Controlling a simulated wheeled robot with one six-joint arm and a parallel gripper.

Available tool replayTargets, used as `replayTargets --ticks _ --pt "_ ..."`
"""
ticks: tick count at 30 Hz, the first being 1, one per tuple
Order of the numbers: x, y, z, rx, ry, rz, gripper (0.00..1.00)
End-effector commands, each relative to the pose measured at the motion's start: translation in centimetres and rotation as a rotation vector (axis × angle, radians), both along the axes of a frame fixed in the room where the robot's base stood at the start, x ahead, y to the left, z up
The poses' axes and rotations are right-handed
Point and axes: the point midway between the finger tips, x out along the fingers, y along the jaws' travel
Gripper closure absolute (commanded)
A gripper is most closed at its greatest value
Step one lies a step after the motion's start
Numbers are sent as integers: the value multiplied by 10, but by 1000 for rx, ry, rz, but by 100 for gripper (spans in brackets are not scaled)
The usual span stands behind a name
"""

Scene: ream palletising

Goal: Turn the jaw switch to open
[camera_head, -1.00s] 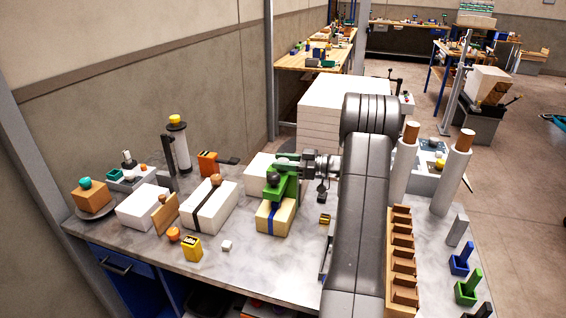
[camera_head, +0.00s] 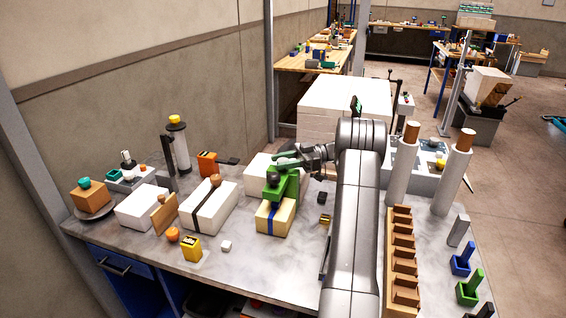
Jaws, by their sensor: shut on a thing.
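My gripper (camera_head: 287,158) is over the middle of the bench, at the end of my wrist, and looks closed on the upper part of a green bracket (camera_head: 284,189). A dark round knob sits at the bracket's left side. The bracket stands on or against a cream block (camera_head: 272,217) with a blue band; contact between them is hard to tell. The fingertips are small and partly merged with the green part. I cannot make out which item is the jaw switch or how it is set.
White blocks (camera_head: 207,209) and a yellow box (camera_head: 191,249) stand to the left. A wooden rack (camera_head: 402,262) and tall white cylinders (camera_head: 453,180) stand to the right. A large white stack (camera_head: 318,112) is behind my arm. The bench front (camera_head: 275,262) has bare room.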

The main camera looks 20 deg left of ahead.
Motion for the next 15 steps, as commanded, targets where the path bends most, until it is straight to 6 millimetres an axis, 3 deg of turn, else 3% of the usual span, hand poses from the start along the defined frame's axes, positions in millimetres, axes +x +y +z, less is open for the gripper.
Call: replayTargets --ticks 9,10,12,15 --pt "0 0 1 3 0 0 87" --pt "0 0 1 2 -1 0 60" --pt "0 0 1 2 -1 0 46" --pt "0 0 1 2 -1 0 43"
